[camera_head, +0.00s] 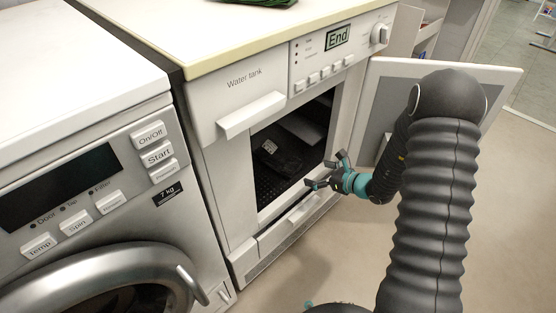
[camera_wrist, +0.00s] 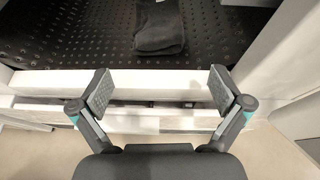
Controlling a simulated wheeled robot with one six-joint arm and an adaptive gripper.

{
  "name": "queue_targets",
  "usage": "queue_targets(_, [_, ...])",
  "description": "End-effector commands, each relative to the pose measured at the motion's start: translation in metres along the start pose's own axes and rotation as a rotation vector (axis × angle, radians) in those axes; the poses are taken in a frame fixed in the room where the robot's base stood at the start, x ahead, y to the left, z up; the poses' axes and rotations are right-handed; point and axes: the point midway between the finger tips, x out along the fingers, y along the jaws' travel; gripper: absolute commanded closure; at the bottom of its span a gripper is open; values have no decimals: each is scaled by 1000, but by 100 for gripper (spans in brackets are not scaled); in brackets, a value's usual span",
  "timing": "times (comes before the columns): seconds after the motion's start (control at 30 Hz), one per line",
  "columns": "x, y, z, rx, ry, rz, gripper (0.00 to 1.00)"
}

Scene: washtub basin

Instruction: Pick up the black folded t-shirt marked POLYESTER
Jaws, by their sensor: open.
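The black folded t-shirt (camera_wrist: 158,27) lies on the dark dimpled floor inside the open dryer, seen at the top centre of the wrist view. In the head view it is a dark shape (camera_head: 281,160) inside the opening, with a small light label patch; I cannot read the label. My gripper (camera_wrist: 160,90) is open and empty, its two fingers spread wide at the dryer's front sill, short of the shirt. In the head view my gripper (camera_head: 328,171) is at the right side of the opening.
The dryer door (camera_head: 495,85) stands open to the right, beside my arm. The white sill (camera_wrist: 150,83) crosses below the opening. A washing machine (camera_head: 75,200) stands to the left. A green cloth (camera_head: 255,2) lies on the dryer top. The floor (camera_head: 490,220) at right is clear.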

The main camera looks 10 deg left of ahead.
Motion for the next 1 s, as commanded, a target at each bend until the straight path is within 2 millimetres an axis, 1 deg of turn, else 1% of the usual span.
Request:
queue_targets(0.03, [11, 1, -1, -1, 1, 4, 0])
queue_targets(0.2, [37, 1, -1, -1, 1, 3, 0])
queue_targets(0.3, [46, 1, 0, -1, 0, 2, 0])
queue_targets(0.53, [56, 2, -1, -1, 1, 2, 0])
queue_targets(0.67, [71, 4, -2, -2, 1, 4, 0])
queue_targets(0.83, [95, 5, -3, -2, 1, 4, 0])
queue_targets(0.9, [100, 4, -3, -2, 0, 2, 0])
queue_targets(1.0, [102, 4, -3, -1, 0, 1, 0])
